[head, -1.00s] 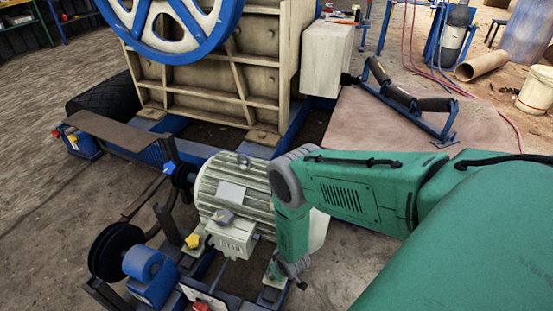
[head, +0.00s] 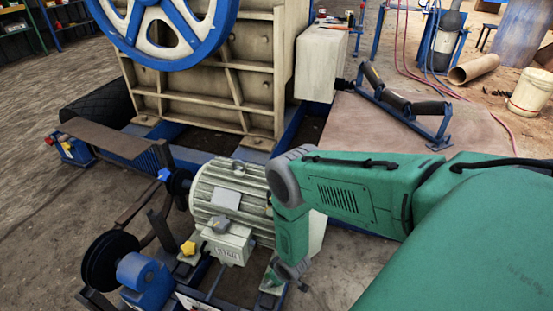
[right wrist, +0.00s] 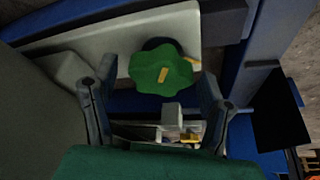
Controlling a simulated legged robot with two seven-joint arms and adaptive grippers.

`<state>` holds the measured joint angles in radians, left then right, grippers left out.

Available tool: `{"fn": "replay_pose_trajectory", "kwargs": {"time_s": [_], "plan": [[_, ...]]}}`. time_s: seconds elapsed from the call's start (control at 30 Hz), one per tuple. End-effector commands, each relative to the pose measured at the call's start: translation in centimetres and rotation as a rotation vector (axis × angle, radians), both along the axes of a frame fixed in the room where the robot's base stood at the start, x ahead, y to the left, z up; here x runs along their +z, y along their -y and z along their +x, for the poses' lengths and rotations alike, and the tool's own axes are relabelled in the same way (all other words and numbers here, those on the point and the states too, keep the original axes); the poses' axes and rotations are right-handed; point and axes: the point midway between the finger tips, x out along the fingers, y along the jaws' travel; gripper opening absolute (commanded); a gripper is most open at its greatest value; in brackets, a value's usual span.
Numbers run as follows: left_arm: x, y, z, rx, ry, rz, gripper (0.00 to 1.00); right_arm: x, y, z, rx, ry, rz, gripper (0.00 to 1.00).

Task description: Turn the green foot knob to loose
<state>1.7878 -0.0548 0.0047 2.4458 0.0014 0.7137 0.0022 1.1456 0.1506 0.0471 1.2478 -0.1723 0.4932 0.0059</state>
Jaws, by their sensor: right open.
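The green foot knob (right wrist: 162,68) is a lobed knob with a short yellow mark, on a pale foot plate (right wrist: 110,45) in the right wrist view. My right gripper (right wrist: 155,78) is open, with one finger to the left of the knob and one to the right, both apart from it. My left gripper is not in view.
The crusher body (head: 205,90) stands behind the motor. Blue frame rails (right wrist: 245,75) border the foot in the wrist view.

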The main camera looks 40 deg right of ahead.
Motion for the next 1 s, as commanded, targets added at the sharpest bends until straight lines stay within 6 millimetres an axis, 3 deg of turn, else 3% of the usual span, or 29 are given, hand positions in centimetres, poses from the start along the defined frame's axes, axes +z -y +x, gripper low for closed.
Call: {"fn": "replay_pose_trajectory", "kwargs": {"time_s": [0.17, 0.6, 0.8, 1.0], "plan": [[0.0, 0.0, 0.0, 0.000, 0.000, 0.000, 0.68, 1.8, 0.0, -0.6, 0.000, 0.000, 0.000, 0.68], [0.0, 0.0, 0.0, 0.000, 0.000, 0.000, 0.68, 9.0, 0.1, -3.6, -0.001, -0.001, 0.000, 0.68], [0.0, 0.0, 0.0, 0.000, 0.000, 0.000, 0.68, 10.6, 0.1, -4.3, 0.000, 0.000, 0.000, 0.68], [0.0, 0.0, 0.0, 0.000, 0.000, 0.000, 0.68, 10.8, 0.1, -4.5, 0.000, 0.000, 0.000, 0.68]]}}
